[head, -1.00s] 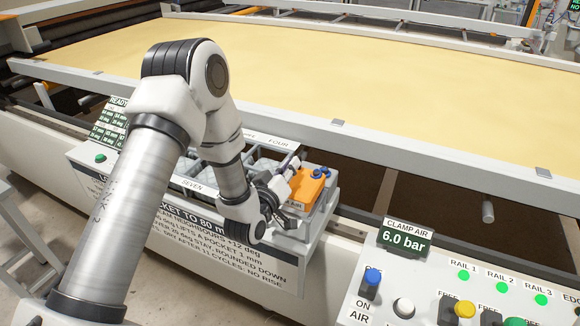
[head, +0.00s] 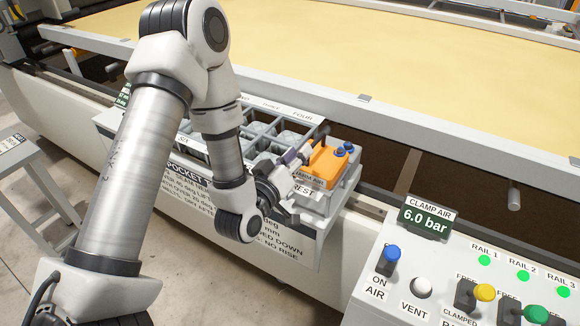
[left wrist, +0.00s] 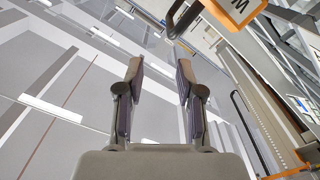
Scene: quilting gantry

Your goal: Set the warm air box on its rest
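The warm air box (head: 325,167) is orange with blue fittings on top and a lettered front label. It sits upright on the grey rest (head: 322,203), marked REST, at the right end of the pocketed tray. My left gripper (head: 291,160) is just left of the box, at about its height. In the left wrist view the two fingers (left wrist: 159,72) stand apart with nothing between them. The box's orange edge (left wrist: 238,10) and a dark handle (left wrist: 184,18) show beyond the fingertips, apart from them. My right gripper is in neither view.
The pocketed grey tray (head: 262,128) lies left of the box, partly behind my left arm. The clamp air panel (head: 455,285) with coloured knobs stands at lower right. A long rail (head: 400,118) and yellow quilt surface (head: 350,50) lie behind. A grey stand (head: 35,160) is at left.

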